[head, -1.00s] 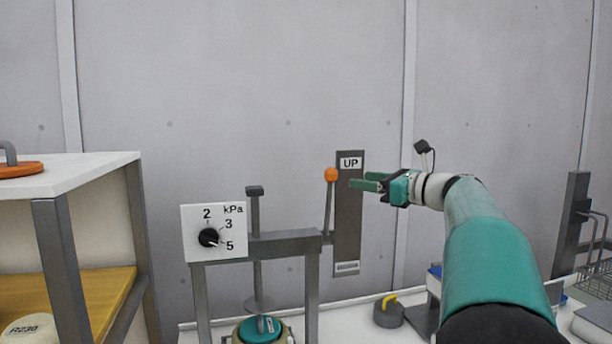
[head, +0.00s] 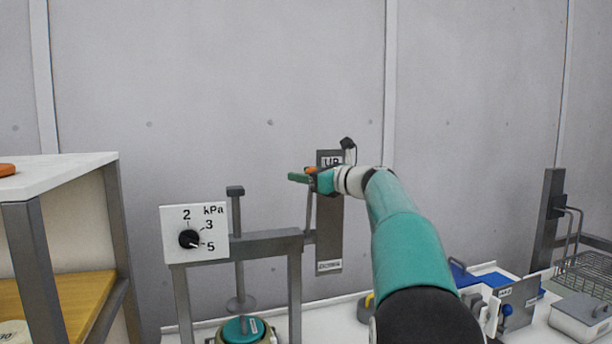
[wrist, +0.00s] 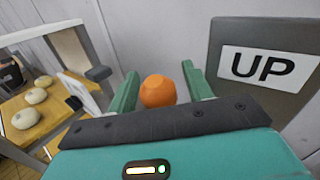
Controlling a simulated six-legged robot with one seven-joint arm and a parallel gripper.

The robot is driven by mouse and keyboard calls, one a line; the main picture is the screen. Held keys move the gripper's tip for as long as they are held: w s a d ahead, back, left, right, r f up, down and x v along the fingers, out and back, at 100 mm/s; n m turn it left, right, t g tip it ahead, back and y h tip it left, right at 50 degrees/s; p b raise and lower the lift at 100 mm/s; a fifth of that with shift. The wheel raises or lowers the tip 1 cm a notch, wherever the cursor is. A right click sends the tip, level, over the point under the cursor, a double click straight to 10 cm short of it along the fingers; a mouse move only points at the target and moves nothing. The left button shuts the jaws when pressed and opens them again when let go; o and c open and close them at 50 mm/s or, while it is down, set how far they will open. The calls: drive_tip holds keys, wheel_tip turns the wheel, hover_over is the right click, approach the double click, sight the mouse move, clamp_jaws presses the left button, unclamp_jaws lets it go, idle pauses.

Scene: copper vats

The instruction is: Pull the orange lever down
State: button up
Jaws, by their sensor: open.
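The orange lever has a round orange knob (wrist: 158,91) that sits between the two green fingers of my gripper (wrist: 157,88) in the wrist view. The fingers are open, with a gap on each side of the knob. In the head view my gripper (head: 300,177) is at the top of the lever, and the knob (head: 311,170) is mostly hidden behind it. The thin grey lever rod (head: 307,215) stands nearly upright below. The grey lever plate (head: 329,240) with its "UP" label (wrist: 262,68) is just right of the knob.
A white kPa dial panel (head: 194,234) and a grey press frame (head: 265,246) stand left of the lever. A white-topped shelf (head: 70,172) is at far left. Blue and grey containers and a wire basket (head: 585,272) are at right.

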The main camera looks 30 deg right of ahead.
clamp_jaws()
drive_tip(key=shift+s, duration=0.15)
